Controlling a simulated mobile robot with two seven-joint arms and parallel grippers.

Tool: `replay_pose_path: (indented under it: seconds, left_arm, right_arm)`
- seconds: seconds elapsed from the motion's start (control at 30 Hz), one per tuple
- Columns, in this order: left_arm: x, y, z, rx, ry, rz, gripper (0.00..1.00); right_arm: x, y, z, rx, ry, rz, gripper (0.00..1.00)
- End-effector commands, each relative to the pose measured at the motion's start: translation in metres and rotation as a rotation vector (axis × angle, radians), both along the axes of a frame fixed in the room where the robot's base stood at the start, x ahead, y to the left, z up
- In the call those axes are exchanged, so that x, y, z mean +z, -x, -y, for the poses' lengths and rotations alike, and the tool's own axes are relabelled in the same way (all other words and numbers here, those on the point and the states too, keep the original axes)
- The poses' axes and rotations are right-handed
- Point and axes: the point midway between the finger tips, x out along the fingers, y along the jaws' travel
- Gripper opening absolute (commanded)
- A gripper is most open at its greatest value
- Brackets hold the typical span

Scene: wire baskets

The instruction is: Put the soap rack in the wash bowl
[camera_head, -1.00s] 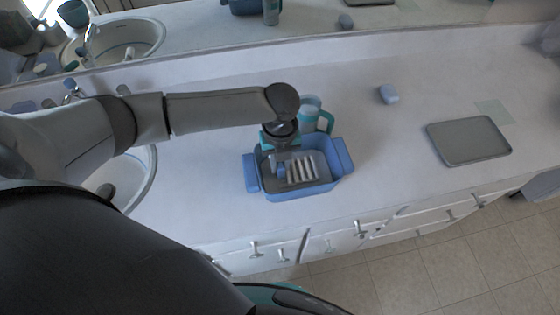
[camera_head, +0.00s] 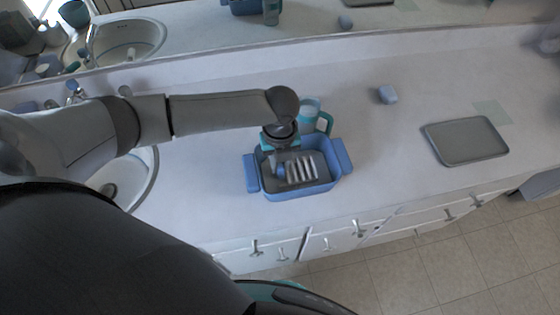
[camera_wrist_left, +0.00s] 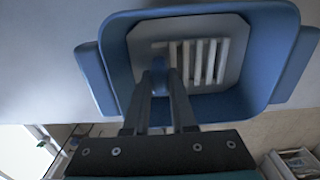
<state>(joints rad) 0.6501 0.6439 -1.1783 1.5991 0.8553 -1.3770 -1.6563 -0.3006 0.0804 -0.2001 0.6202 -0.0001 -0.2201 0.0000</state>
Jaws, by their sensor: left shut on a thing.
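The blue wash bowl (camera_head: 318,188) with side handles stands on the white counter. The soap rack (camera_head: 314,163), a dark grey plate with pale slats, is inside the bowl's rim. In the left wrist view the rack (camera_wrist_left: 228,75) shows as a rounded grey plate framed by the bowl's blue wall (camera_wrist_left: 275,60). My left gripper (camera_head: 277,168) reaches down into the bowl and is shut on the rack at its left part; its fingertips (camera_wrist_left: 160,78) hide the grip. I cannot tell whether the rack touches the bowl's bottom. My right gripper is not in view.
A light cup with a teal handle (camera_head: 309,112) stands just behind the bowl. A blue soap-like block (camera_head: 387,95) and a grey tray (camera_head: 466,141) lie to the right. A sink (camera_head: 135,180) is at the left. The counter between bowl and tray is clear.

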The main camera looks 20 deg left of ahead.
Motion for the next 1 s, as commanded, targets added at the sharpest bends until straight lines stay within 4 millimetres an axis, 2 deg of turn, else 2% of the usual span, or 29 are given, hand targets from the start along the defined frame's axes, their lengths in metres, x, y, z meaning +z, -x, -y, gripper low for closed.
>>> replay_pose_path:
  seconds: [1.0]
  left_arm:
    - [-0.0088,-0.0002,0.0001,0.000,0.000,0.000,0.00]
  right_arm:
    - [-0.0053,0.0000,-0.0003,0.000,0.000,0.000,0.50]
